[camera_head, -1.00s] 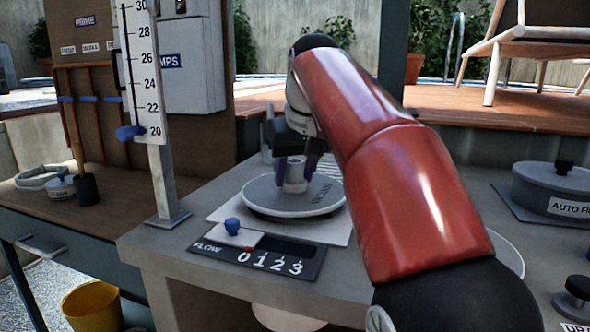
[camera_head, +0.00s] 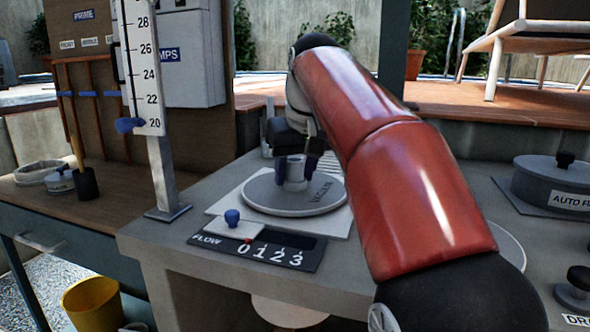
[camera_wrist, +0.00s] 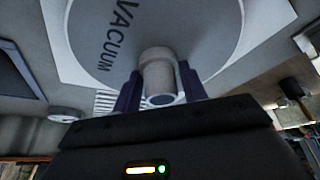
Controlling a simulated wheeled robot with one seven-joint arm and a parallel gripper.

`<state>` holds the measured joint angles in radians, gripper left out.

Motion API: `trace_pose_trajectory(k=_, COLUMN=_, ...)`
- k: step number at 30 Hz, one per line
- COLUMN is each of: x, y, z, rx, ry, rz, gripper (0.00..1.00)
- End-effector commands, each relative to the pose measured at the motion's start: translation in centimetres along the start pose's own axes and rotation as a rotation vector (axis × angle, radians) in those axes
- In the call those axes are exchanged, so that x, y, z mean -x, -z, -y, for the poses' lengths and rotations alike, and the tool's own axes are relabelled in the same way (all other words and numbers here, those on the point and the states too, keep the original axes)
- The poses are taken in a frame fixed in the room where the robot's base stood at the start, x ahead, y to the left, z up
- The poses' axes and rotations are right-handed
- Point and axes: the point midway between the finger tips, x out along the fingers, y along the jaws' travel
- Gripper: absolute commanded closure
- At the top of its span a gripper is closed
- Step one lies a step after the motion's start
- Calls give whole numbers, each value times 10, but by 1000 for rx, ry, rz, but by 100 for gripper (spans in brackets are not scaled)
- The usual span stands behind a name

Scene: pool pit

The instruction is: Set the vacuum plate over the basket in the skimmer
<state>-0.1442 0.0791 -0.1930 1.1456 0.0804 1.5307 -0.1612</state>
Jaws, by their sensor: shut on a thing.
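The grey vacuum plate (camera_head: 258,199), a round disc marked VACUUM, sits over a white square surround (camera_head: 333,222) on the counter. In the head view it looks level and low, close to the surround; whether it fully touches is hard to tell. My gripper (camera_head: 293,178) is above the plate, shut on its short upright stub (camera_head: 294,185). The wrist view shows the purple fingers (camera_wrist: 158,92) on either side of the stub (camera_wrist: 158,66), with the disc (camera_wrist: 170,25) beyond. The basket and the skimmer opening are hidden beneath the plate.
A flow slider panel (camera_head: 270,254) with a blue knob (camera_head: 232,217) lies in front of the plate. A tall scale post (camera_head: 163,175) stands at left. A round AUTO FILL lid (camera_head: 555,185) is at right. A yellow bucket (camera_head: 92,305) stands below the bench.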

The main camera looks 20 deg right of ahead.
Motion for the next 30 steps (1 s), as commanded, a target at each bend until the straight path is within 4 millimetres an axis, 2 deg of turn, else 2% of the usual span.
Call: trace_pose_trajectory(k=30, x=-6, y=-3, z=0, rx=0, ry=0, rz=0, gripper=86)
